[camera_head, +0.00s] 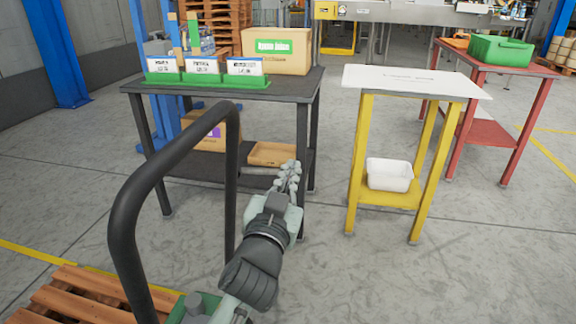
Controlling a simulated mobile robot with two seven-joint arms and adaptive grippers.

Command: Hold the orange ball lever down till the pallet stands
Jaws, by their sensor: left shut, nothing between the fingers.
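My left gripper (289,176) is in the middle of the view, in front of the dark table. Its fingers are shut with nothing between them. No orange ball lever can be made out. A thick black bar handle (130,190) arches up on the left, and my left gripper is to the right of it, apart from it in the picture. A wooden pallet (75,298) lies low at the bottom left, partly cut off by the frame and crossed by the handle. My right gripper is not in view.
The dark table (200,90) holds a cardboard box (290,62) and a green rack (205,80) of labelled cards. A yellow stand (362,150) with a white top and a red table (520,130) stand to the right. The floor at lower right is clear.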

